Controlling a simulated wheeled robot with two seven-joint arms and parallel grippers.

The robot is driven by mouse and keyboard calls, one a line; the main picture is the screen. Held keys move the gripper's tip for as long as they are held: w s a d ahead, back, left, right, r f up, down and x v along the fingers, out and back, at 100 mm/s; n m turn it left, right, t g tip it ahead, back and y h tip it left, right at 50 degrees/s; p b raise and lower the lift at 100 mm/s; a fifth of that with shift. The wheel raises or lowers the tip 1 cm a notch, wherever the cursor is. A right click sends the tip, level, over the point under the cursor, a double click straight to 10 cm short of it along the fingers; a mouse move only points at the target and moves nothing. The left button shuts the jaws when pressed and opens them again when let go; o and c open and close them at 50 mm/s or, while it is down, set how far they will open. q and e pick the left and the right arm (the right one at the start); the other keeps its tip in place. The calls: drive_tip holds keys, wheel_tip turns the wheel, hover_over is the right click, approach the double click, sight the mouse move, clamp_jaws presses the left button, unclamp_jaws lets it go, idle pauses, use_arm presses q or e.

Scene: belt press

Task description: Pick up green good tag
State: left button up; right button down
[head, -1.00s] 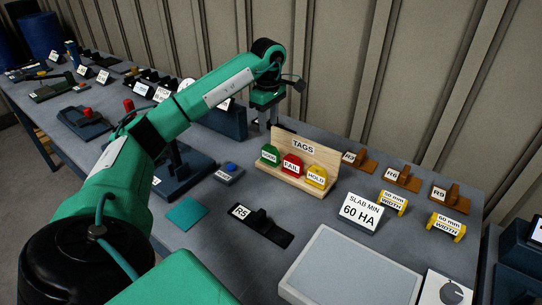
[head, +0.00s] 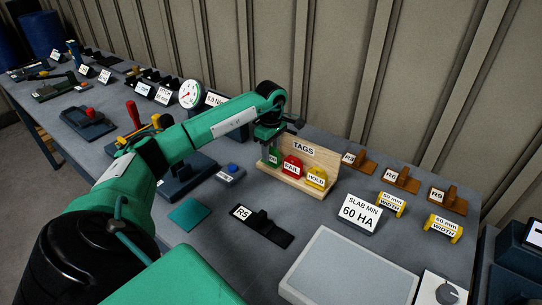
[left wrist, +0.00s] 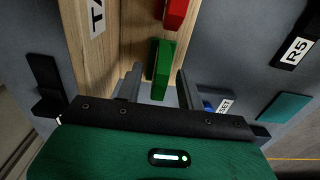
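The green good tag (head: 273,159) sits at the left of the wooden TAGS rack (head: 320,157), next to the red FAIL tag (head: 292,168) and the yellow HOLD tag (head: 316,178). My left gripper (head: 267,150) points down at the green tag and partly covers it. In the left wrist view, its two fingers (left wrist: 159,69) are apart, one on each side of the green tag (left wrist: 163,61), with gaps visible. The tag's lettering is mostly hidden in the head view. My right gripper is not in view.
A blue-button block (head: 231,174) and a teal square (head: 187,215) lie left of the rack. The R5 block (head: 262,228) is in front of it. A 60 HA sign (head: 359,213) and a pale slab (head: 352,270) are to the right. The wall stands close behind.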

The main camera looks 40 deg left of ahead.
sight(271, 147)
use_arm(q)
drive_tip(key=c, duration=0.7)
clamp_jaws()
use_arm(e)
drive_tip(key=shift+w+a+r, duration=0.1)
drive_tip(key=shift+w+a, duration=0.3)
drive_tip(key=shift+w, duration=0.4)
use_arm(q)
drive_tip(key=shift+r, duration=0.1)
